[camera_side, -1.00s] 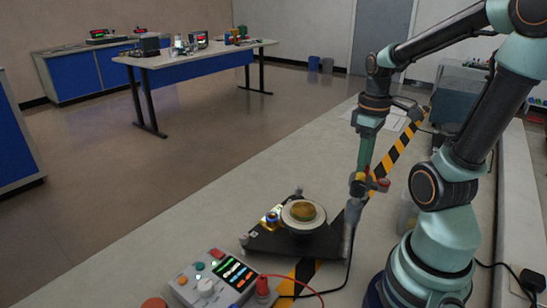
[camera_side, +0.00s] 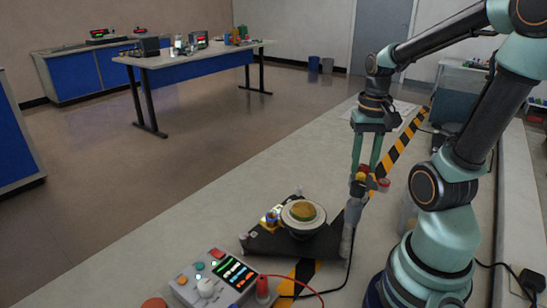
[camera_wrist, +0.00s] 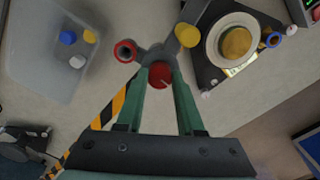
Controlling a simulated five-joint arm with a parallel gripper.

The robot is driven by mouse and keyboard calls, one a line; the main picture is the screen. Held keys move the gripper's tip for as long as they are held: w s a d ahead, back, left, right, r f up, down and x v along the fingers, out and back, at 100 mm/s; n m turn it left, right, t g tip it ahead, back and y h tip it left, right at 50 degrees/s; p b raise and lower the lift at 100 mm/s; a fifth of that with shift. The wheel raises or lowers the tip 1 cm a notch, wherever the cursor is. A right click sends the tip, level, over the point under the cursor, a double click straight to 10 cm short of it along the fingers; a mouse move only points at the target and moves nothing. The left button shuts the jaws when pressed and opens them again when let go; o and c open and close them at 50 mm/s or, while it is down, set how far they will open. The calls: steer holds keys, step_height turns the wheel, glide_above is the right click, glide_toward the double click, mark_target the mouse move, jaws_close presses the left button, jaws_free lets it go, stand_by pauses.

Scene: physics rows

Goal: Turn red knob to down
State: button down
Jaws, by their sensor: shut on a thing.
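The red knob (camera_wrist: 160,75) sits on top of a grey fitting (camera_wrist: 158,52) on an upright post. My gripper (camera_wrist: 161,74) is shut on the red knob, with one green finger on each side of it. In the side view my gripper (camera_side: 362,168) points down onto the top of the post (camera_side: 349,222). A yellow round end (camera_wrist: 187,35) and a red ring-shaped end (camera_wrist: 125,51) stick out from the fitting. The fingers hide part of the knob, and I cannot make out a pointer mark on it.
A dark plate with a round dish (camera_wrist: 236,40) lies beside the post. A clear bin (camera_wrist: 50,45) holds blue, white and yellow pieces. A control box (camera_side: 214,280) with buttons stands at the front. Cables run along the bench. Bare bench lies left of the plate.

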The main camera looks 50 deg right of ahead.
mark_target(363, 166)
steer(key=shift+m, duration=1.2)
steer(key=c, duration=0.5)
jaws_free()
step_height(363, 166, up, 12)
steer(key=shift+r, duration=0.1)
